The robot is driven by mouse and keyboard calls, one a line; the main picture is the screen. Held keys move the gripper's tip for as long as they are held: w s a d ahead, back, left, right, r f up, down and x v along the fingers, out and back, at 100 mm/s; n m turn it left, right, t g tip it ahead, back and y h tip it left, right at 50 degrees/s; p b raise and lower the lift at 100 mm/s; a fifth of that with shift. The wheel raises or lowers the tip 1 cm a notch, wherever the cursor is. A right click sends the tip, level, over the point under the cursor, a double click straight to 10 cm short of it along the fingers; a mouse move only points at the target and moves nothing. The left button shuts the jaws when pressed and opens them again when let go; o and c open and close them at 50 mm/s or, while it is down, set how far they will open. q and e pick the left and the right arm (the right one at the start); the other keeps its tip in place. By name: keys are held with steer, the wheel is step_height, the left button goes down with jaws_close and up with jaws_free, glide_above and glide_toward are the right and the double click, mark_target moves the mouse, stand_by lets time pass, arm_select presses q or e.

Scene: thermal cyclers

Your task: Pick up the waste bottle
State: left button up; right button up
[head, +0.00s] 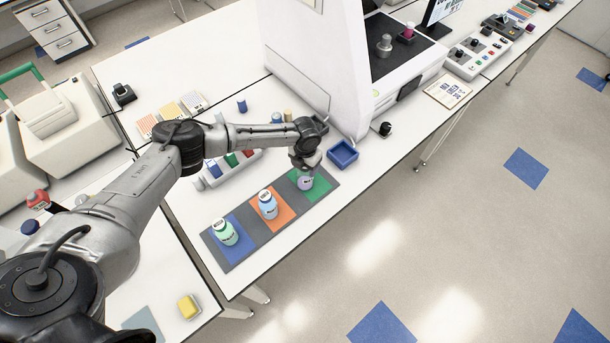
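Three small bottles with white caps stand on a dark mat (251,238) with coloured squares. A green bottle (224,234) is on the blue square, a light blue bottle (268,207) on the orange square, and a purple bottle (306,183) on the green square. Their labels are too small to read, so I cannot tell which is the waste bottle. My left gripper (305,172) points down right over the purple bottle and hides its top. Its fingers are too small and overlapped to show whether they are open or shut. My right gripper is out of view.
A blue tray (343,154) sits right of the mat, near a black knob (385,129). A white rack (232,169) with coloured items stands behind the mat, partly under my arm. A tall white machine (318,64) rises behind. The table's front strip is clear.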

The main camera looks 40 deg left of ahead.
arm_select(q)
steer(key=c, duration=1.1)
steer(key=shift+r, duration=0.15)
